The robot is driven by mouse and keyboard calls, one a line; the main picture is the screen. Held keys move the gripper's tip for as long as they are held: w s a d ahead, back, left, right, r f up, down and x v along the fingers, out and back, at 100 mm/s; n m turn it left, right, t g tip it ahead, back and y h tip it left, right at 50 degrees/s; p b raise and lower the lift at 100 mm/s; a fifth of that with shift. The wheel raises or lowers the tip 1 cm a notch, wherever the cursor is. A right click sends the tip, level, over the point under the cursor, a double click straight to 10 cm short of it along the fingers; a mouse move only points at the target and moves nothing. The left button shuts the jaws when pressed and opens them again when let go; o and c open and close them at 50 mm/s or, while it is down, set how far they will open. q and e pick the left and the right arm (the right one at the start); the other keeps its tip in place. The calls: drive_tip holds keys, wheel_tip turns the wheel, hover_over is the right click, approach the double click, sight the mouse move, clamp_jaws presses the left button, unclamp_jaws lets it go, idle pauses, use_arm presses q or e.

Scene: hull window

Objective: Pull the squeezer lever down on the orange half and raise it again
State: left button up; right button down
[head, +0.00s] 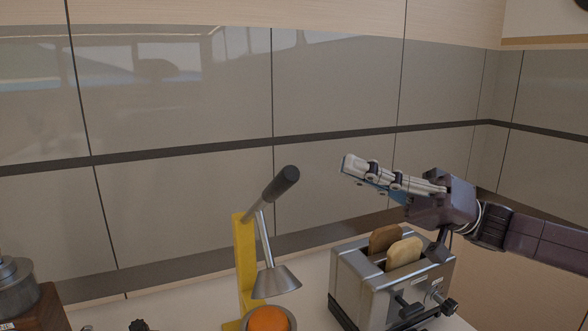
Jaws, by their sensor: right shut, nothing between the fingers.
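The squeezer has a yellow upright (245,262) and a silver lever with a dark grip (284,178) that points up and to the right. Its metal cone (277,282) hangs above the orange half (269,319), with a gap between them. The orange half sits in a round cup at the bottom edge of the view. My right gripper (347,168) is shut and empty, to the right of the lever grip and apart from it, above the toaster. My left gripper is not in view.
A steel toaster (345,280) with two slices of bread stands right of the squeezer, below my right gripper. A metal and wood appliance (35,305) stands at the far left. A small dark knob (139,325) shows at the bottom. Tiled wall lies behind the pale counter.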

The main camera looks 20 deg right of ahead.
use_arm(q)
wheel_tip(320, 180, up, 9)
drive_tip(key=p, duration=0.8)
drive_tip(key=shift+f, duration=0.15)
use_arm(e)
drive_tip(key=a, duration=0.9)
drive_tip(key=shift+w+a+r, duration=0.15)
drive_tip(key=shift+a+r, duration=0.05)
drive_tip(key=shift+r, duration=0.25)
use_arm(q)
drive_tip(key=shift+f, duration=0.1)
use_arm(e)
drive_tip(key=shift+f, duration=0.1)
